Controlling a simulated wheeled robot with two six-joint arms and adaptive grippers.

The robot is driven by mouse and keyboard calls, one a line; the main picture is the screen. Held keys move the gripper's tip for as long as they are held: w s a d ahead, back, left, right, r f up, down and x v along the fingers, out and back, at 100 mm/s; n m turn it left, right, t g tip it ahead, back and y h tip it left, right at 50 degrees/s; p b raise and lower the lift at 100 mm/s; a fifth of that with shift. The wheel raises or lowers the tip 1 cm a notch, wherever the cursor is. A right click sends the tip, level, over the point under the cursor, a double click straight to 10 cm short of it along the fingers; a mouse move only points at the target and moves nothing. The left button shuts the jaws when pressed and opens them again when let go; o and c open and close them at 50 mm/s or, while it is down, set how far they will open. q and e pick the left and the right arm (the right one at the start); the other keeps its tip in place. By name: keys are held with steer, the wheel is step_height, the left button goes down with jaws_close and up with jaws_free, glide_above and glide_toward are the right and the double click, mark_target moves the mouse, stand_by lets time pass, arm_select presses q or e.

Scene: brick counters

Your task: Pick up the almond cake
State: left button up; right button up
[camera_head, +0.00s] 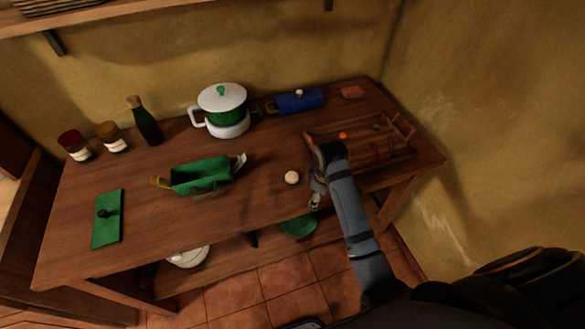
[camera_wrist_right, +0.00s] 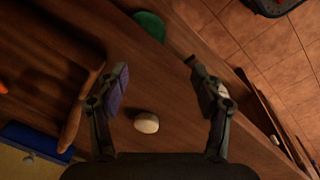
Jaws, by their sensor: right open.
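A small pale round item (camera_head: 292,177), which looks like the almond cake, lies on the wooden table (camera_head: 265,200) near its front edge. In the right wrist view it (camera_wrist_right: 147,123) shows between the two fingers, nearer the gripper's base in the picture. My right gripper (camera_head: 314,199) is just right of it and close to the table's front edge. Its fingers (camera_wrist_right: 157,85) are spread and hold nothing. I cannot tell how high they are above the table. My left gripper is not in view.
A wooden tray (camera_head: 400,158) lies right of my right arm. A green box (camera_head: 200,177) stands left of the cake. A white-lidded pot (camera_head: 222,100) and a blue box (camera_head: 298,102) are behind. A green bowl (camera_head: 299,226) sits below the table's front edge. Bare tabletop surrounds the cake.

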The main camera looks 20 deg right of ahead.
mark_target(292, 175)
steer(key=w, duration=0.1)
steer(key=w+a+r+n, duration=0.1)
steer(key=w+r+n, duration=0.1)
steer(key=shift+a+r, duration=0.2)
steer(key=shift+a, duration=0.15)
steer(key=w+a+r+n+g, duration=0.2)
steer(key=w+a+r+n, duration=0.25)
steer(key=w+r, duration=0.3)
steer(key=shift+n, duration=0.55)
steer(key=f+b, duration=0.5)
steer(key=shift+d+f, duration=0.15)
steer(key=shift+d, duration=0.1)
steer(key=shift+w+f+b, duration=0.1)
steer(key=shift+f+b, duration=0.4)
steer(key=shift+b, duration=0.1)
steer(key=shift+f+b, duration=0.75)
steer(key=shift+b, duration=0.1)
steer(key=shift+w+f+p, duration=0.1)
steer(key=shift+f+p, duration=0.7)
steer(key=shift+f, duration=0.6)
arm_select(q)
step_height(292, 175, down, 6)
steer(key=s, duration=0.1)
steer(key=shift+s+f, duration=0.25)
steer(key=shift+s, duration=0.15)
